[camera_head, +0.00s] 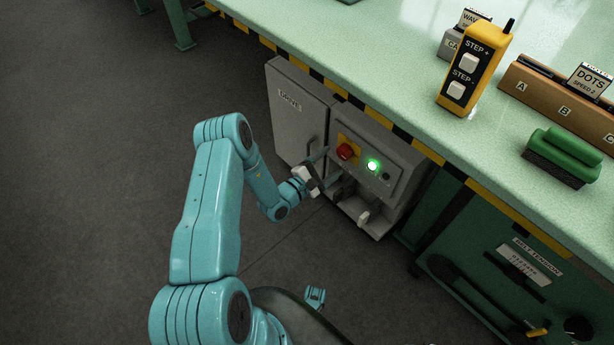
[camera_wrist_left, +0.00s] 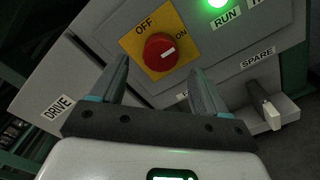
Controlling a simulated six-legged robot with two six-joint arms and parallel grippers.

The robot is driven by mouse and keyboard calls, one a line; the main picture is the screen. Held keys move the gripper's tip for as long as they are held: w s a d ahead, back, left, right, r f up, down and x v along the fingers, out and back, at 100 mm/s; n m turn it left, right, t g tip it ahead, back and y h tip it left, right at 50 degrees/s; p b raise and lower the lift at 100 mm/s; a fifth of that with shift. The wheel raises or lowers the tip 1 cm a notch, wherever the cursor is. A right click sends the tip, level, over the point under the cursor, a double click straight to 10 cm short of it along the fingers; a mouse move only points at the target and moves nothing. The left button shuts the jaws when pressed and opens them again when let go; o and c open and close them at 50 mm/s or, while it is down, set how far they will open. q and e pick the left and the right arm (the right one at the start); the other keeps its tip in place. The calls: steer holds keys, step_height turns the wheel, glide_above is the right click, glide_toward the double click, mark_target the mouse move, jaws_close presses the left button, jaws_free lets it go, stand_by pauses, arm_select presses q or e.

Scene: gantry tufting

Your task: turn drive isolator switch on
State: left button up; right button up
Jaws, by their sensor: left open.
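The drive isolator switch is a red rotary knob (camera_head: 346,152) on a yellow plate, on the front of a grey cabinet under the bench. In the left wrist view the red knob (camera_wrist_left: 159,53) carries a white mark pointing right, on the ON side; OFF is at the plate's upper left. A lit green lamp (camera_head: 373,165) is beside it, labelled RUN in the wrist view. My left gripper (camera_head: 320,168) is open in front of the cabinet. In the wrist view its fingers (camera_wrist_left: 158,68) stand apart below the knob, with nothing between them. Whether they touch anything is unclear.
The DRIVE cabinet door (camera_head: 300,112) is left of the switch. A SPARE lever (camera_wrist_left: 268,108) is to its right. The bench edge (camera_head: 400,132) overhangs above. A yellow step pendant (camera_head: 474,68) and a green brush (camera_head: 567,153) are on the bench.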

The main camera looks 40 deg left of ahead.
arm_select(q)
steer(key=s+p, duration=0.1)
steer(key=s, duration=1)
steer(key=shift+s+a+p, duration=0.15)
steer(key=shift+a+p, duration=0.25)
